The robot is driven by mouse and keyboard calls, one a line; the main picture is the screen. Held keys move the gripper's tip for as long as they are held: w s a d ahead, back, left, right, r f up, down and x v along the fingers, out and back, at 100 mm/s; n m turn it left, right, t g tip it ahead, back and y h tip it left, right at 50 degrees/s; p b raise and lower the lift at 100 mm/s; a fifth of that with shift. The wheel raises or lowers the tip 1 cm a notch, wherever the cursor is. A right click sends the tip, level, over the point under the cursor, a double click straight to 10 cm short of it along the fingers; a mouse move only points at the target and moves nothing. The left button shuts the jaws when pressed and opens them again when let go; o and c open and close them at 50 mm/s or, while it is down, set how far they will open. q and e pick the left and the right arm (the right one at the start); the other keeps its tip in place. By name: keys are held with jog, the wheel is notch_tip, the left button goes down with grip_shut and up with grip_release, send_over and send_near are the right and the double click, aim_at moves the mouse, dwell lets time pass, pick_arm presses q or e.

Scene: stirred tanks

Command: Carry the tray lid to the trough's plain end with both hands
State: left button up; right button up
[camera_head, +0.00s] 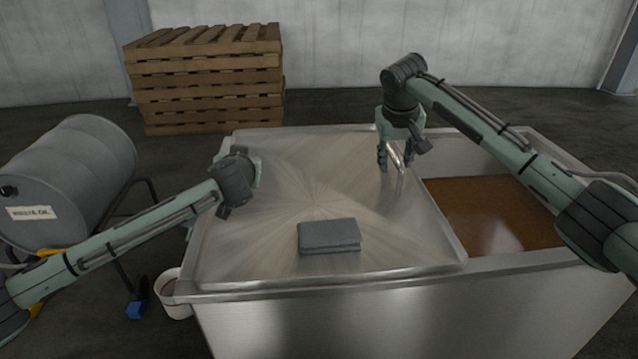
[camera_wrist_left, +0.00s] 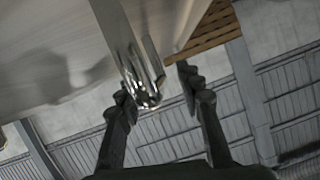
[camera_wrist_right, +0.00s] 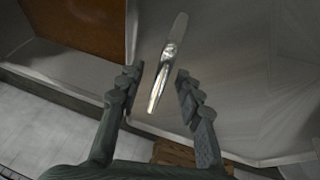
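The tray lid (camera_head: 270,215) is a wide brushed-steel sheet lying over the left part of the steel trough (camera_head: 400,318). Its right handle (camera_head: 400,180) stands up near the lid's right edge. My right gripper (camera_head: 395,160) is above this handle; in the right wrist view the handle (camera_wrist_right: 168,62) lies between the spread fingers (camera_wrist_right: 158,88), with gaps on both sides. My left gripper (camera_wrist_left: 158,88) is at the lid's left edge, where its fingers are mostly hidden in the head view. In the left wrist view they are spread around the end of a shiny metal handle (camera_wrist_left: 145,90).
A folded grey cloth (camera_head: 328,236) lies on the lid. The trough's right part is open and shows brown contents (camera_head: 490,212). Wooden pallets (camera_head: 205,75) are stacked behind.

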pick_arm(q)
jog(key=shift+w+f, duration=0.1)
jog(key=shift+w, duration=0.2)
pick_arm(e)
jog(key=shift+w+f, duration=0.1)
jog(key=shift+f, duration=0.15)
pick_arm(q)
jog(key=shift+c, duration=0.6)
pick_arm(e)
jog(key=shift+c, duration=0.6)
pick_arm(q)
grip_shut()
pick_arm(e)
grip_shut()
pick_arm(q)
jog(key=shift+a, duration=0.1)
jog(key=shift+r, duration=0.3)
pick_arm(e)
jog(key=shift+r, duration=0.25)
